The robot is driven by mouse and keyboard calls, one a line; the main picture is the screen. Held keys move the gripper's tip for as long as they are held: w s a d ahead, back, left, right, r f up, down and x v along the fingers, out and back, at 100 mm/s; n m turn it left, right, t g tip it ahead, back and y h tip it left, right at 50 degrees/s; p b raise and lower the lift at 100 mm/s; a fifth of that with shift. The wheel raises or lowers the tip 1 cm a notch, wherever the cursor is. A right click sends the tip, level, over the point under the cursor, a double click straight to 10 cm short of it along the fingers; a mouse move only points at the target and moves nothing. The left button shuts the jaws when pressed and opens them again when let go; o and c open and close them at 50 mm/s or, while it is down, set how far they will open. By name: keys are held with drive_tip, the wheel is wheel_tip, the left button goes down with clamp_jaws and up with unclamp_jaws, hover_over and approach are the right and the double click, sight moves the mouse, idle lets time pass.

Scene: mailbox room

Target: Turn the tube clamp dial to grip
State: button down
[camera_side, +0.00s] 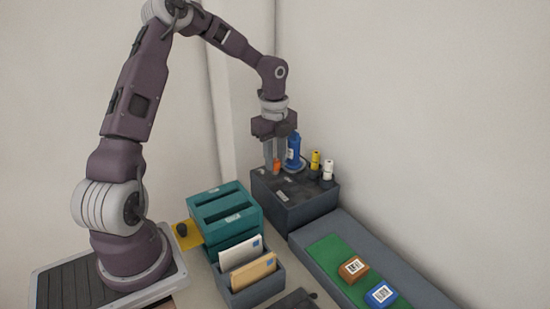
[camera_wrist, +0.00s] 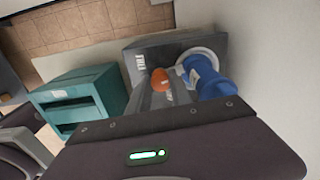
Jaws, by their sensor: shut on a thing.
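The tube clamp dial is a small orange knob (camera_side: 277,166) on top of a dark grey box (camera_side: 300,212) in the side view. The orange knob also shows in the wrist view (camera_wrist: 160,80), with the word FREE on the panel to its left and another label near its lower right. My gripper (camera_side: 275,165) points down at the dial and is shut on it. A blue tube (camera_side: 294,150) stands upright on the box just behind and right of my gripper. It sits in a pale ring in the wrist view (camera_wrist: 207,80).
Yellow-capped (camera_side: 315,160) and white-capped (camera_side: 328,170) bottles stand at the box's right. A teal slotted box (camera_side: 226,215) and a grey holder with envelopes (camera_side: 250,285) are at front left. A green strip (camera_side: 328,252) with brown and blue parcels runs front right. The wall is close behind.

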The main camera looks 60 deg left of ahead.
drive_tip(key=shift+m, duration=1.2)
drive_tip(key=c, duration=1.2)
unclamp_jaws()
drive_tip(key=shift+o, duration=0.2)
